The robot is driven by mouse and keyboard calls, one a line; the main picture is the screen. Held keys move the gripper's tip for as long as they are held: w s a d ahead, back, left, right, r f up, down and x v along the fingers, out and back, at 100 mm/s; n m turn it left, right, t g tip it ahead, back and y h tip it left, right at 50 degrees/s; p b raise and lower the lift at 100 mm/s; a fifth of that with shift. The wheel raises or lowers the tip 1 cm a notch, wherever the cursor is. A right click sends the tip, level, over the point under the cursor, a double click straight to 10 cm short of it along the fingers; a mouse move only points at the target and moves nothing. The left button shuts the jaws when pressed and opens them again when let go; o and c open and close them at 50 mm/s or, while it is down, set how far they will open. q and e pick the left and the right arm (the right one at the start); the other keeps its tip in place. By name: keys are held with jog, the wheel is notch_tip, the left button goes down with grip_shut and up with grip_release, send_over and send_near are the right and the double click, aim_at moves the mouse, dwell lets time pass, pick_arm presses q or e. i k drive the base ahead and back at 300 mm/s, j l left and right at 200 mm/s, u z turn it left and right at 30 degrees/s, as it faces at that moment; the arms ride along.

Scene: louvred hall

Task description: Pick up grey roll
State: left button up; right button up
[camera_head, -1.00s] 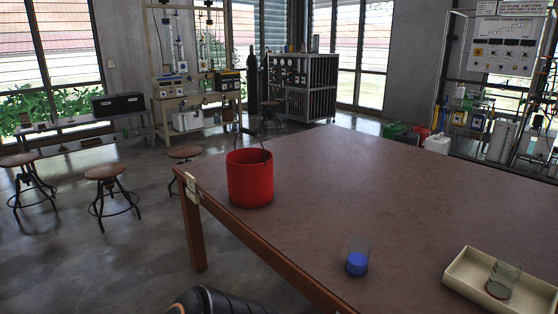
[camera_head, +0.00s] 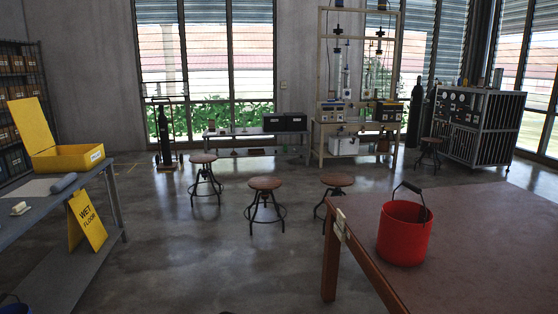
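A grey roll (camera_head: 61,183) lies on the grey-blue bench (camera_head: 38,212) at the left of the head view. It lies near the bench's far end, in front of an open yellow box (camera_head: 72,158) and beside a flat pale sheet (camera_head: 28,189). A small whitish object (camera_head: 19,208) lies nearer to me on the same bench. Neither of my grippers shows in the head view, and nothing is seen touching the roll.
A brown table (camera_head: 480,235) with a red bucket (camera_head: 404,232) stands at the right. Several stools (camera_head: 265,184) stand ahead. A yellow wet-floor sign (camera_head: 87,221) is at the bench's side. Open floor (camera_head: 215,270) lies between bench and table.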

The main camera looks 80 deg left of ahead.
aim_at(58, 187)
jog(key=j+u, duration=0.15)
jog(key=u, duration=1.35)
jog(key=j+u, duration=0.25)
jog(key=u, duration=0.15)
jog(key=i+j+u, duration=0.1)
jog(key=u, duration=0.3)
jog(key=i+j+u, duration=0.1)
jog(key=j+u, duration=0.2)
jog(key=u, duration=0.15)
jog(key=i+j+u, duration=0.2)
jog(key=u, duration=0.15)
jog(key=i+j+u, duration=0.2)
jog(key=u, duration=0.15)
jog(key=i+j+u, duration=0.1)
jog(key=i+u, duration=0.4)
jog(key=i, duration=1)
jog(key=j, duration=0.1)
